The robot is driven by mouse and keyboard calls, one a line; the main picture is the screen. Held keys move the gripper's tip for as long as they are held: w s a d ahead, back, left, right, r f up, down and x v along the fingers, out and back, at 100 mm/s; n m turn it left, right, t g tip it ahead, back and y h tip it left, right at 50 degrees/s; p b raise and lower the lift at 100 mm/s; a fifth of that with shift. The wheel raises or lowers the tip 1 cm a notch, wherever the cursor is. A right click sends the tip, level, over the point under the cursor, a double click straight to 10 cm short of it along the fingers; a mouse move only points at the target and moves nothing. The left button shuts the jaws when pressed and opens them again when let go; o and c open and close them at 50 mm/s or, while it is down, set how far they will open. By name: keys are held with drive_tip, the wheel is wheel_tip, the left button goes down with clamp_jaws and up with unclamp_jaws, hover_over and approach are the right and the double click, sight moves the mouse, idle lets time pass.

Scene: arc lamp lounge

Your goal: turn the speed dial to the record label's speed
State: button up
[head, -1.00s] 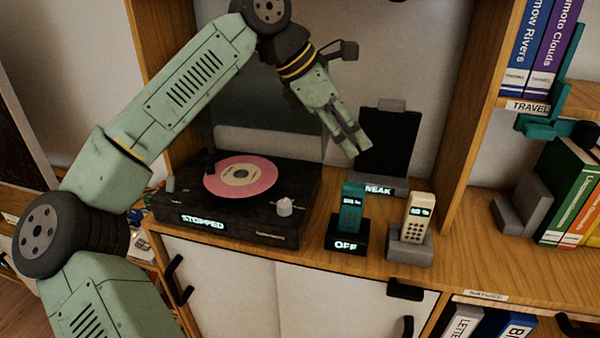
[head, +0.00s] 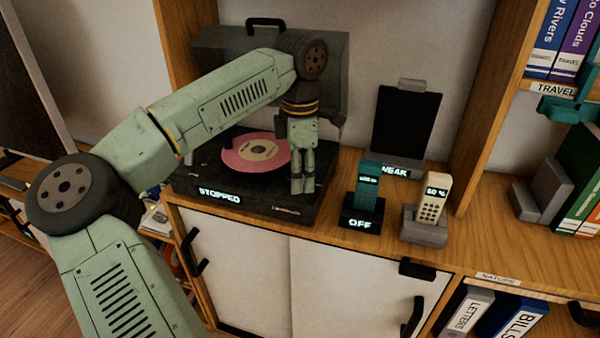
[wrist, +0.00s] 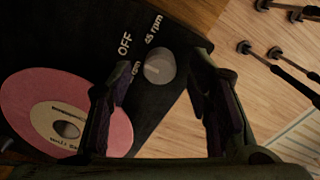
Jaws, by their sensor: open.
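The black turntable (head: 262,204) stands on the wooden shelf, its display (head: 220,195) reading STOPPED. A pink record (head: 240,160) with a cream label (head: 258,150) lies on it; the label's text is too small to read, also in the wrist view (wrist: 53,120). The pale round speed dial (wrist: 158,67) shows in the wrist view near OFF and 45 rpm markings; another marking ending in "pm" is partly hidden by a finger. My gripper (head: 302,188) points down over the deck's right side, hiding the dial in the head view. Its open fingers (wrist: 163,70) stand either side of the dial, contact unclear.
A teal phone (head: 367,190) on a black base reading OFF and a cream phone (head: 433,197) on a grey stand are right of the turntable. A dark panel (head: 405,125) labelled WEAK stands behind them. The raised lid (head: 215,60) is behind my arm.

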drive_tip(key=shift+f, duration=0.5)
clamp_jaws()
idle(0.3)
